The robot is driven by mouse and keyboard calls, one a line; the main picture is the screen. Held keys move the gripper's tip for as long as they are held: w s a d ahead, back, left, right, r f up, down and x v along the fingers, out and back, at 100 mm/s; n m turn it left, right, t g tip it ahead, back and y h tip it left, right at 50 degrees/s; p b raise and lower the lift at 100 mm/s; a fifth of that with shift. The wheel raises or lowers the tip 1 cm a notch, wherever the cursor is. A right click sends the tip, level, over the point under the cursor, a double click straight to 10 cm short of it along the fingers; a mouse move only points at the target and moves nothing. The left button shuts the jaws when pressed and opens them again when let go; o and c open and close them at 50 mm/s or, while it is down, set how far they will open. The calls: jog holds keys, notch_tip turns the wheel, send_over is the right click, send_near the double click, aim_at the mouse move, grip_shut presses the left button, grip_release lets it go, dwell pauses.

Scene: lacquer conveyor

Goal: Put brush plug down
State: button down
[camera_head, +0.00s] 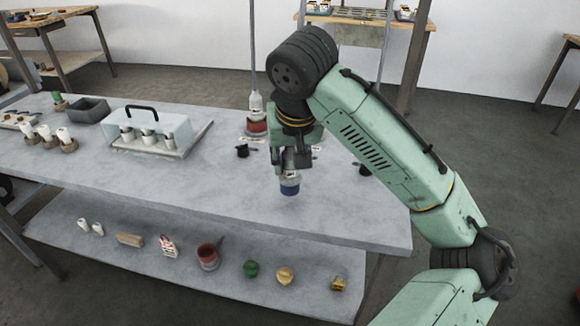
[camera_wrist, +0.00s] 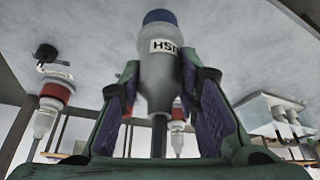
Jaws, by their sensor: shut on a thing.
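The brush plug (camera_wrist: 158,75) is a grey, bottle-shaped piece with a blue end and a white label whose visible letters look like "HSI". My gripper (camera_wrist: 160,88) is shut around its grey body, with one finger on each side. In the head view, the plug's blue end (camera_head: 289,189) points down at the grey table (camera_head: 215,190), below my gripper (camera_head: 290,165). The plug looks about upright. I cannot tell whether its blue end touches the tabletop. My fingers hide part of its upper body.
A white-topped plug with a red base (camera_head: 257,126) stands behind my gripper. Small black pieces (camera_head: 242,151) (camera_head: 365,171) lie on either side. A clear-covered rack (camera_head: 150,128) and grey bin (camera_head: 90,110) are left. The tabletop in front is clear. A lower shelf (camera_head: 120,254) holds several items.

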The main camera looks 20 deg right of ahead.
aim_at(290, 170)
jog(key=shift+f+p, duration=0.35)
jog(key=shift+f, duration=1.35)
jog(key=shift+f, duration=0.1)
jog(key=c, duration=1.2)
grip_release()
jog(key=shift+r, duration=0.25)
jog(key=b+v, duration=0.1)
jog(key=v, duration=1.1)
jog(key=shift+f, duration=0.1)
